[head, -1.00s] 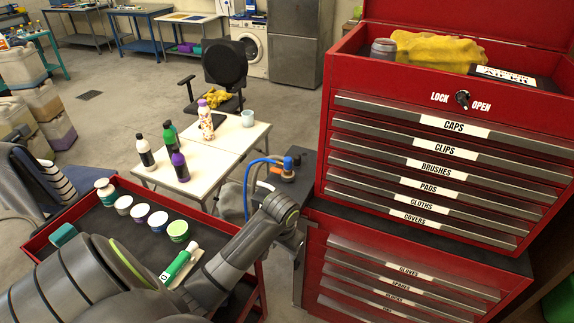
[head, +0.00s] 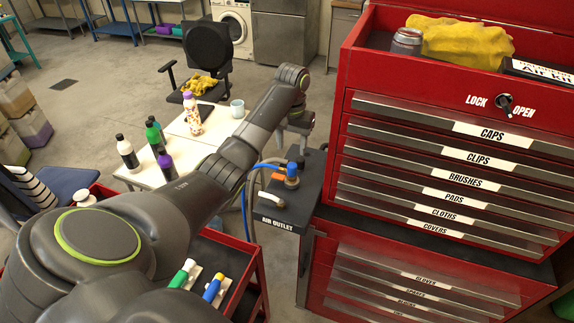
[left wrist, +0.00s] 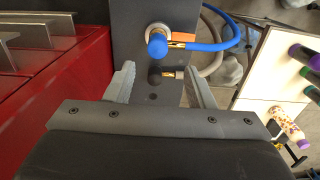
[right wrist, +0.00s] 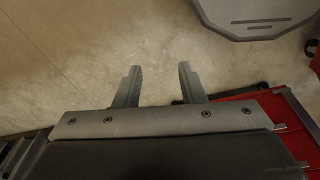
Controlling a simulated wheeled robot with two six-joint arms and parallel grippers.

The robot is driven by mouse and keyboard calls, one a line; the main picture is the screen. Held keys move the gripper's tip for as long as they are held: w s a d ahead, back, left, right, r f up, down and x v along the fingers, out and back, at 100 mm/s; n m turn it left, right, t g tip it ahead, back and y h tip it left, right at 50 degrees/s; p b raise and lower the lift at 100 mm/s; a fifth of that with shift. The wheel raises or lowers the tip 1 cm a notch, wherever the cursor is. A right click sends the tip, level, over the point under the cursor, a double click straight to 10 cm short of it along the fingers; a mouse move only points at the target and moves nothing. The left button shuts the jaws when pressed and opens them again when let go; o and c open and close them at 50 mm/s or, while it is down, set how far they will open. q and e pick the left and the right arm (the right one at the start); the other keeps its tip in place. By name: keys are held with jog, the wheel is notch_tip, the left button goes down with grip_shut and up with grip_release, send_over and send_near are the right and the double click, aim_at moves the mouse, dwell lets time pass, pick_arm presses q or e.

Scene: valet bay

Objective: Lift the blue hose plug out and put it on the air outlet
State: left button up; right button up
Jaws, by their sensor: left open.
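The blue hose plug (head: 292,171) stands on the dark air outlet stand (head: 284,216), which is labelled AIR OUTLET. In the left wrist view the plug (left wrist: 158,46) is a round blue knob in a whitish ring, with an orange piece and a blue hose (left wrist: 225,44) beside it. A dark knob with a brass fitting (left wrist: 170,74) sits nearer my gripper. My left gripper (head: 300,132) is above the stand's far end; in its wrist view (left wrist: 160,72) it is open and empty, its fingers around the dark knob's area, apart from the plug. My right gripper (right wrist: 158,72) is open and empty.
A red tool cabinet (head: 450,105) stands close on the right of the stand. A white table (head: 175,160) with bottles is to the left. A red cart (head: 246,262) with a green and a blue tube is in front. My left arm hides part of the cart.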

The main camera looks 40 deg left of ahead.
aim_at(292, 164)
pick_arm(q)
jog(key=shift+s+d+r, duration=0.15)
jog(key=shift+d+r, duration=0.05)
jog(key=shift+d, duration=0.25)
jog(key=shift+f, duration=0.4)
jog(key=f, duration=0.4)
jog(key=shift+a+f, duration=0.2)
jog(key=shift+f, duration=0.1)
notch_tip(292, 164, down, 3)
jog(key=shift+r+b, duration=0.1)
jog(key=shift+b, duration=0.25)
jog(key=shift+f, duration=0.5)
pick_arm(e)
jog(key=shift+s+d+f, duration=0.2)
jog(key=shift+d, duration=0.2)
jog(key=shift+s+d+f, duration=0.15)
jog(key=shift+d+f, duration=0.05)
jog(key=shift+d, duration=0.2)
